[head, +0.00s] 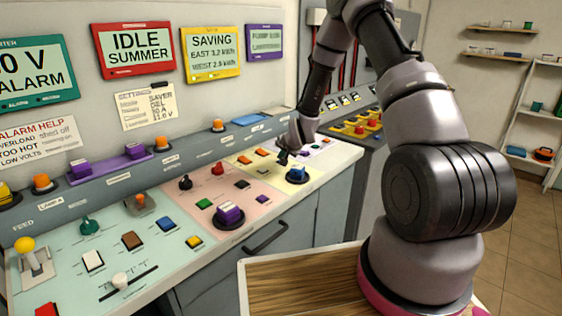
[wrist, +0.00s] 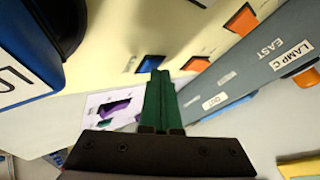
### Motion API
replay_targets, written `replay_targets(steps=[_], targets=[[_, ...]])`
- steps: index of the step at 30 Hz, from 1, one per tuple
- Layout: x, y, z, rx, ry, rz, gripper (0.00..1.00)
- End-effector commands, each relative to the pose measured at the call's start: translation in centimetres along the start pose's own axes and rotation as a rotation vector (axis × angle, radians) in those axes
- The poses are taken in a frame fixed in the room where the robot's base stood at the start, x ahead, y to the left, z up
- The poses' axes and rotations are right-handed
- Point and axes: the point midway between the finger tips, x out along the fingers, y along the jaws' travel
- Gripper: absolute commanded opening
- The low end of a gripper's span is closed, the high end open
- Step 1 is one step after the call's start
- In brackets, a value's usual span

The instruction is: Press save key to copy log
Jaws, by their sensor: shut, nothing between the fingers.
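My gripper (head: 283,156) is shut and empty, held low over the yellow section (head: 262,168) of the console, at its far right part. In the wrist view the green fingers of my gripper (wrist: 158,76) are together, with their tips close to a small blue key (wrist: 150,64) on that section. I cannot tell whether they touch it. Orange keys (wrist: 196,64) lie just beyond. A large blue button (head: 298,174) on a black base sits beside the gripper and looms at the left in the wrist view (wrist: 22,85). No key's save label is readable.
A yellow screen (head: 211,53) reads SAVING; a red one (head: 134,50) reads IDLE SUMMER. A purple button (head: 229,213) stands on the pink section. A raised ledge with lamps (head: 218,125) runs behind the keys. A wooden-topped surface (head: 300,280) is in front.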

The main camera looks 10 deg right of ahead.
Motion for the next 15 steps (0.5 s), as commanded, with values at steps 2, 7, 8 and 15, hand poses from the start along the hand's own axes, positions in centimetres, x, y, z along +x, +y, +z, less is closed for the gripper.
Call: replay_targets(steps=[2,7,8,15], targets=[[0.09,0.1,0.11,0.001,-0.001,0.001,0.0],[0.07,0.08,0.11,0.001,-0.001,0.001,0.0],[0.07,0.08,0.11,0.001,-0.002,0.001,0.0],[-0.3,-0.19,-0.15,0.001,-0.001,0.001,0.0]])
